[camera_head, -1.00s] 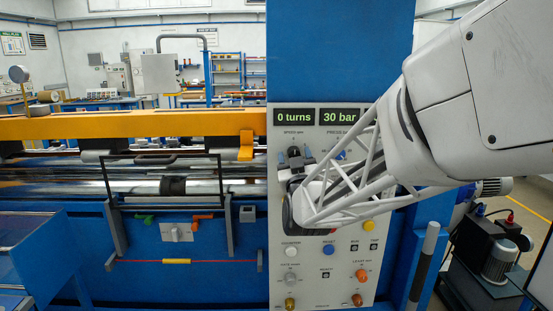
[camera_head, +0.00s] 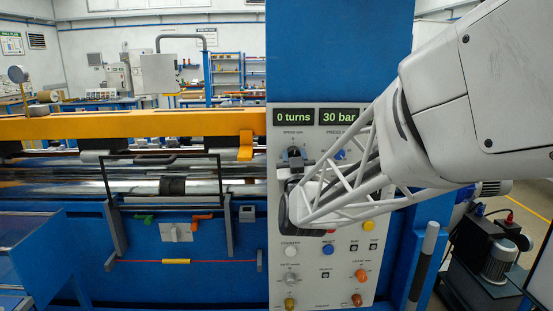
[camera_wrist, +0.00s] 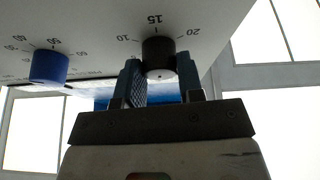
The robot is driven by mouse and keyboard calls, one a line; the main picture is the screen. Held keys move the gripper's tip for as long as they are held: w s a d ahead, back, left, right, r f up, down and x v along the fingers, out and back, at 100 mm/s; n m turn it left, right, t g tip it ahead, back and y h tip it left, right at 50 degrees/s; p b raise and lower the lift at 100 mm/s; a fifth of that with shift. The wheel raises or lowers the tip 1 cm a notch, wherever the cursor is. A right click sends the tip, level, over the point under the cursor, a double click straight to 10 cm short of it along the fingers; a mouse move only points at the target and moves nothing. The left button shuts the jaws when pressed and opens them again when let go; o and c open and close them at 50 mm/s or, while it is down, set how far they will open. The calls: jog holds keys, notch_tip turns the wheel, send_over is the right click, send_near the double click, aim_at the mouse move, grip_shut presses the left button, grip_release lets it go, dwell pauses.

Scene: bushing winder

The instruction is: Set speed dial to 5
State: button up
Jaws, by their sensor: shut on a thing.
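The speed dial is a black round knob (camera_wrist: 158,57) at the upper left of the control panel (camera_head: 275,235). In the wrist view it sits between the two fingers of my gripper (camera_wrist: 162,82), with the marks 10, 15 and 20 around it. The fingers are shut on the knob. In the head view my gripper (camera_head: 295,160) is at the dial, and its wrist hides much of the panel's middle. I cannot tell which number the dial's pointer is at.
A blue press knob (camera_wrist: 49,66) is beside the dial, partly hidden in the head view. Displays read "0 turns" (camera_head: 294,117) and "30 bar" (camera_head: 339,117). Below my wrist are a white button (camera_head: 291,252), a blue button (camera_head: 328,249) and an orange knob (camera_head: 361,275).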

jog(key=m+g+h, duration=0.1)
jog(key=m+h, duration=0.1)
jog(key=m, duration=0.3)
jog(key=m+h, duration=0.2)
jog(key=m, duration=0.3)
jog(key=m+g+h, duration=0.1)
jog(key=m+h, duration=0.1)
jog(key=m, duration=0.2)
jog(key=shift+a+r+m+g+h, duration=0.1)
jog(key=shift+a+m+g+h, duration=0.1)
jog(key=shift+m+g+h, duration=0.15)
jog(key=shift+m, duration=0.25)
jog(key=o, duration=0.9)
jog(key=shift+s, duration=0.15)
jog(key=shift+v, duration=3.75)
